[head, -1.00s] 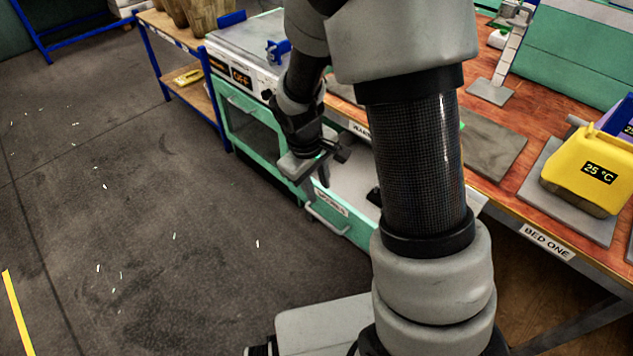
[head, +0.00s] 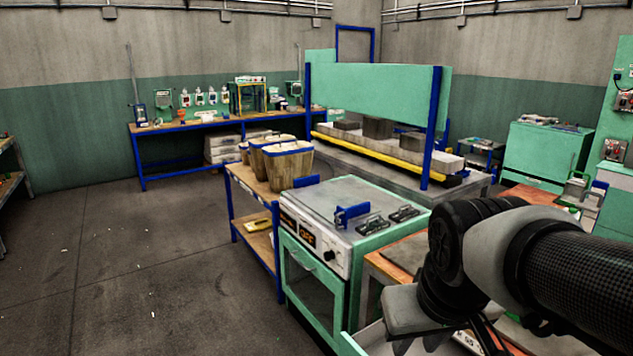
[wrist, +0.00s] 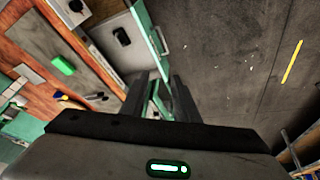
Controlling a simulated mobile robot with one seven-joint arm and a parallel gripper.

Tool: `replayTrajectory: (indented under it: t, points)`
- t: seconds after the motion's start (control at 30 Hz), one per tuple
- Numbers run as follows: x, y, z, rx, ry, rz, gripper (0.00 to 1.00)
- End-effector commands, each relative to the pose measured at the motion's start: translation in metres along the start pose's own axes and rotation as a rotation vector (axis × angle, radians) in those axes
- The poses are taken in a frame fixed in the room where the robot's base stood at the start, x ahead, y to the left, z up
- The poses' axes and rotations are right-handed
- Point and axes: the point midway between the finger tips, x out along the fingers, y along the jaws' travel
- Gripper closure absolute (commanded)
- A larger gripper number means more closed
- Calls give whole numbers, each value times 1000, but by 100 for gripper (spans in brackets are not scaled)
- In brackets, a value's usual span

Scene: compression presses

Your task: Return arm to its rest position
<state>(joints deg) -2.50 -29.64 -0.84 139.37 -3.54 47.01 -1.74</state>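My arm reaches in from the right edge of the head view, its wrist bent down at the lower right. My gripper (head: 482,338) hangs there over the open drawer beside the green oven, partly cut off by the frame's lower edge. In the wrist view its two dark fingers (wrist: 163,98) stand apart with a gap between them and nothing held. The open drawer (wrist: 105,22) lies below the fingers in that view, with a small dark object (wrist: 122,36) inside it.
The green oven (head: 318,264) stands left of my gripper. A wooden bench (head: 400,256) with a grey plate lies close behind my wrist. A shelf with baskets (head: 287,166) and a large press (head: 380,95) stand further back.

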Motion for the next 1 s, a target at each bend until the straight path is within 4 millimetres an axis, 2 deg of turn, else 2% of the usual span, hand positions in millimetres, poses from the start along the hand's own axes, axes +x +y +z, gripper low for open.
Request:
replayTrajectory:
  t: [0.1, 0.27, 0.33, 0.8, 0.9, 1.0]
  points:
    - [-20, -1, 13, 46, 43, -8, 72]
    - [-40, -4, 31, 98, 89, -20, 72]
    - [-62, -3, 22, 102, 87, -22, 72]
    - [-160, 4, -21, 99, 85, -22, 72]
    - [-172, 5, -26, 99, 85, -22, 72]
    - [-175, 5, -27, 99, 85, -22, 72]
